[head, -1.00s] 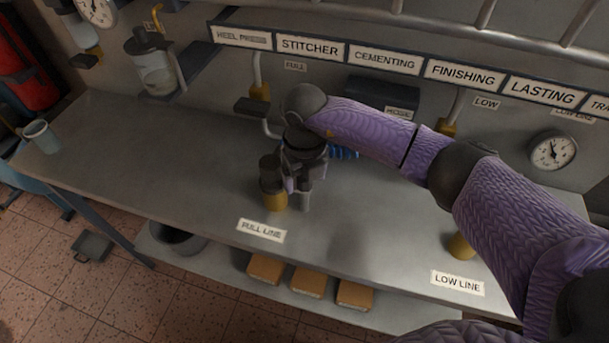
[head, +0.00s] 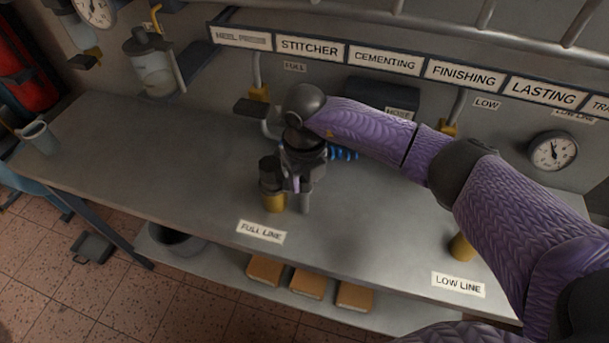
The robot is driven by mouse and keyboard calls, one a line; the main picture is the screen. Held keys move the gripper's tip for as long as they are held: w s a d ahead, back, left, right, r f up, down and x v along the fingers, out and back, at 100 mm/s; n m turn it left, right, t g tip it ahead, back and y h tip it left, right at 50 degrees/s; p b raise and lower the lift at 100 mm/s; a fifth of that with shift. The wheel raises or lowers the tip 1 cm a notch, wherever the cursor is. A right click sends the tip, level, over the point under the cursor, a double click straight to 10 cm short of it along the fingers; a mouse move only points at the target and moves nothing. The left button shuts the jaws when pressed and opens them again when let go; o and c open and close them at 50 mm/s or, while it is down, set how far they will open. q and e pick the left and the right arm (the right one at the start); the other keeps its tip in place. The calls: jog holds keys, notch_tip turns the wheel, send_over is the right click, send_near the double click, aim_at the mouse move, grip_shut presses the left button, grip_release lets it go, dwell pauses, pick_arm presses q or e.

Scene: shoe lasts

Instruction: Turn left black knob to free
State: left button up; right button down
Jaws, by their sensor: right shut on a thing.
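The left black knob (head: 270,174) stands upright on a brass body (head: 275,203) at the bench's front edge, behind the FULL LINE label (head: 261,232). My right gripper (head: 288,186) points down at the knob from behind and to its right, and it is shut on it. The wrist and fingers hide part of the knob's right side, and I cannot make out any marking of its setting. My left gripper is not in view.
A second brass fitting (head: 461,247) stands behind the LOW LINE label (head: 458,284), partly covered by my right arm. A blue coiled hose (head: 345,153) lies behind my wrist. A gauge (head: 552,151) is on the back wall. A cup (head: 39,137) stands far left; the bench between is clear.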

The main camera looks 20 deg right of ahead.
jog(key=n+b, duration=0.1)
jog(key=n, duration=0.3)
jog(key=n+b, duration=0.1)
jog(key=n, duration=0.1)
jog(key=shift+n, duration=0.4)
jog(key=n+b, duration=0.2)
jog(key=n, duration=0.1)
jog(key=shift+n, duration=0.4)
jog(key=n+b, duration=0.1)
jog(key=n, duration=0.2)
jog(key=shift+w+b, duration=0.1)
jog(key=shift+b, duration=0.2)
jog(key=shift+n+b, duration=0.7)
jog(key=shift+n, duration=1.1)
jog(key=shift+r, duration=0.1)
jog(key=shift+c, duration=1.2)
grip_release()
